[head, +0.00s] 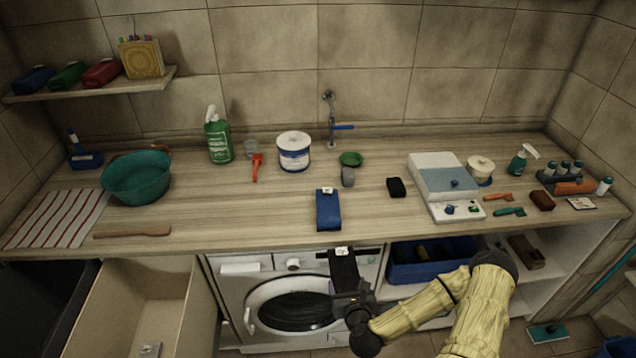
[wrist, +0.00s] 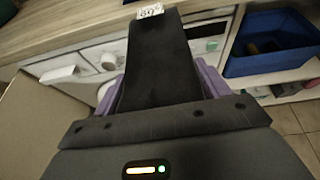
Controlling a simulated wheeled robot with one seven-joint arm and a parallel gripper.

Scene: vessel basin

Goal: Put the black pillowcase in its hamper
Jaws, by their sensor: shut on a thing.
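The black pillowcase (head: 343,266) is a folded dark strip with a white tag at its far end. My gripper (head: 350,292) is shut on it and holds it in front of the washing machine, just below the counter edge. In the wrist view the pillowcase (wrist: 160,60) stretches away between the purple fingers of my gripper (wrist: 160,88). At lower left stand an open beige bin (head: 205,300) and a dark container (head: 30,300), both cut by the picture edge. I cannot tell which hamper belongs to the pillowcase.
A blue folded cloth (head: 328,213) with a tag lies near the counter's front edge. The washing machine (head: 270,290) is behind my gripper. A blue crate (head: 405,270) sits on the shelf to the right. A teal basin (head: 137,180) and wooden spatula (head: 130,233) are on the counter's left.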

